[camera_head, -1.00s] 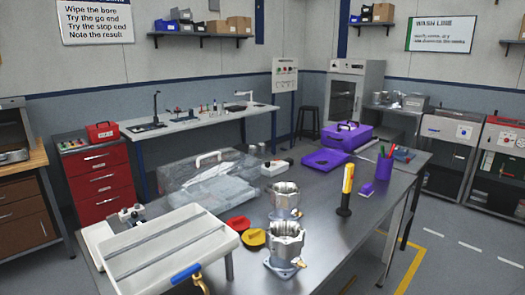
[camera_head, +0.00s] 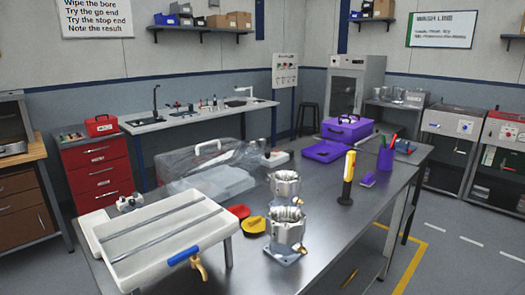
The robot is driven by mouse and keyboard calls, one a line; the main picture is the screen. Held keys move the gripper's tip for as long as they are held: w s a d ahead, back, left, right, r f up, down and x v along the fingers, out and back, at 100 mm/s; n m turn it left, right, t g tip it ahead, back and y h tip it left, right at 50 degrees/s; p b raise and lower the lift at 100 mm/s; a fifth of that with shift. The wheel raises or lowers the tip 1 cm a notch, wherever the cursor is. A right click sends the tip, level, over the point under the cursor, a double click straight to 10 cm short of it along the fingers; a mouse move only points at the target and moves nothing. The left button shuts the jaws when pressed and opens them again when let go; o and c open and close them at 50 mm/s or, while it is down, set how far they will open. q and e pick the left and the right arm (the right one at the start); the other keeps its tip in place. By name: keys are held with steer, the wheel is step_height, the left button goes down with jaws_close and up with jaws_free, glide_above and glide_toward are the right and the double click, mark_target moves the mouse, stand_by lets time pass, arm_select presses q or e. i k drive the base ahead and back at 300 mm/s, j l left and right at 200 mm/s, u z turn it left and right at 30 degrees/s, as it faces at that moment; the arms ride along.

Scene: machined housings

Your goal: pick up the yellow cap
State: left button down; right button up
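The yellow cap (camera_head: 253,225) lies on the grey metal table (camera_head: 330,225), just left of the front machined housing (camera_head: 287,230). It has a raised ridge on top. A red cap (camera_head: 239,211) lies close behind it, to the left. Neither of my grippers is in view, and nothing is seen holding the yellow cap.
A white grooved tray (camera_head: 130,222) with a brass tap (camera_head: 201,268) stands left of the caps. A clear case (camera_head: 205,175) is behind them. A second housing (camera_head: 285,186), a yellow-black tool (camera_head: 347,178) and a purple case (camera_head: 346,130) stand farther back and right.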

mark_target(253, 225)
steer(key=i+l+u, duration=0.1)
steer(key=u, duration=0.55)
steer(key=i+l+u, duration=0.15)
steer(key=l+u, duration=0.25)
steer(key=l, duration=0.65)
steer(key=l+u, duration=0.45)
steer(key=l, duration=0.6)
